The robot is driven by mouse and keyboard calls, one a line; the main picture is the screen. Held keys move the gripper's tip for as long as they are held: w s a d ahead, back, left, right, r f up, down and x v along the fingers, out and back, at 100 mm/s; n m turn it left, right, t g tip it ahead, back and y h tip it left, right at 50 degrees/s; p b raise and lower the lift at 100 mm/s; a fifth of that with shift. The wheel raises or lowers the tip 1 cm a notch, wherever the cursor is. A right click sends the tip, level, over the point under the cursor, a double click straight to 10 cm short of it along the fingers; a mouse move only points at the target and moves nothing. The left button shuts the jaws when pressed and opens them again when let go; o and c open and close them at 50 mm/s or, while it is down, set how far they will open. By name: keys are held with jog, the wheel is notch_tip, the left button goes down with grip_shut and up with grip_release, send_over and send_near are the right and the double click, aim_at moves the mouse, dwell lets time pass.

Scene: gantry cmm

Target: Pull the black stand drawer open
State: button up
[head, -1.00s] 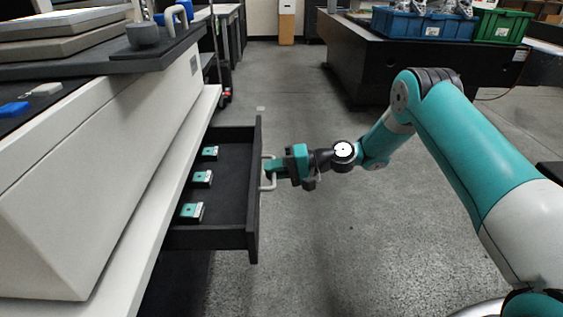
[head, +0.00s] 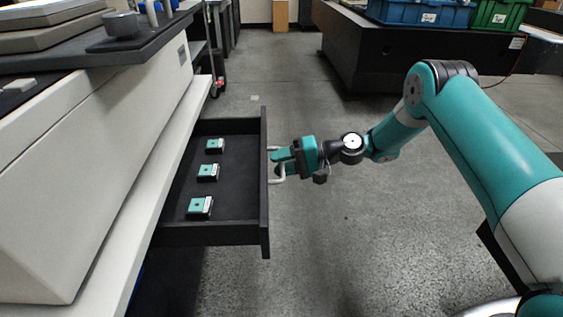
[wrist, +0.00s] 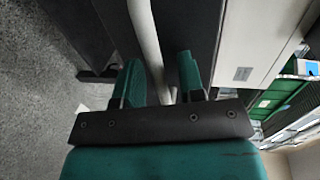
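The black stand drawer (head: 190,235) stands pulled out from under the white bench in the head view. Its front panel (head: 264,225) faces right and carries a pale grey bar handle (head: 278,180). My gripper (head: 284,162) is at this handle. In the wrist view my gripper (wrist: 163,80) has its two teal fingers apart, one on each side of the handle bar (wrist: 145,35). A gap shows between the bar and the right finger, so the gripper looks open around the handle. Whether the left finger touches the bar is unclear.
Several small teal-and-grey blocks (head: 208,172) lie in the drawer. The white bench (head: 60,200) is at left. A dark table (head: 400,60) with a blue bin (head: 425,14) and green bin (head: 500,15) stands at the back right.

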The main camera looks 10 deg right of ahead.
jog(key=p+v, duration=0.6)
jog(key=v, duration=0.6)
jog(key=shift+p, duration=0.4)
jog(key=shift+r, duration=0.1)
